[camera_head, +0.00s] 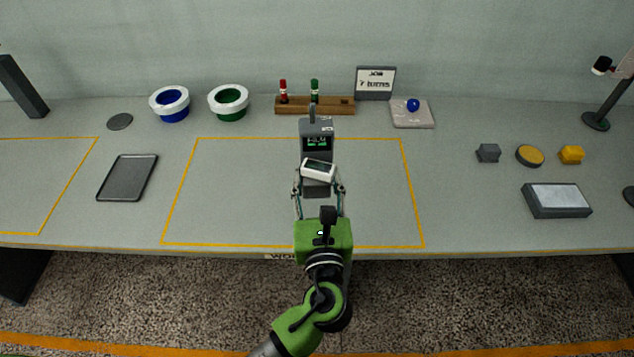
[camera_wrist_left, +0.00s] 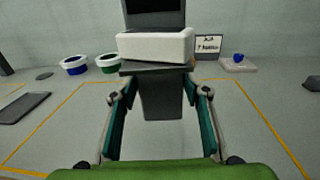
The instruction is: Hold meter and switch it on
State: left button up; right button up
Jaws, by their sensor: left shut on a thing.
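The finger contact is partly hidden. My right gripper is not in view.
Yellow lines mark the table (camera_head: 230,190). Blue (camera_head: 170,103) and green (camera_head: 229,102) bowls and a dark tray (camera_head: 127,177) are left. A grey box (camera_head: 556,200) is right.

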pick_arm(q)
jog(key=shift+w+f+b, duration=1.1)
jog(key=shift+w+f, duration=0.35)
jog(key=shift+w, duration=0.3)
jog(key=shift+w+f+b, duration=1.1)
jog(key=shift+w+f, duration=0.4)
jog(key=shift+w, duration=0.3)
jog(key=shift+w+f+b, duration=1.1)
jog(key=shift+w+f, duration=0.35)
jog(key=shift+w, duration=0.3)
jog(key=shift+s+f+b, duration=0.1)
jog(key=shift+f+b, duration=0.35)
jog(key=shift+f, duration=0.3)
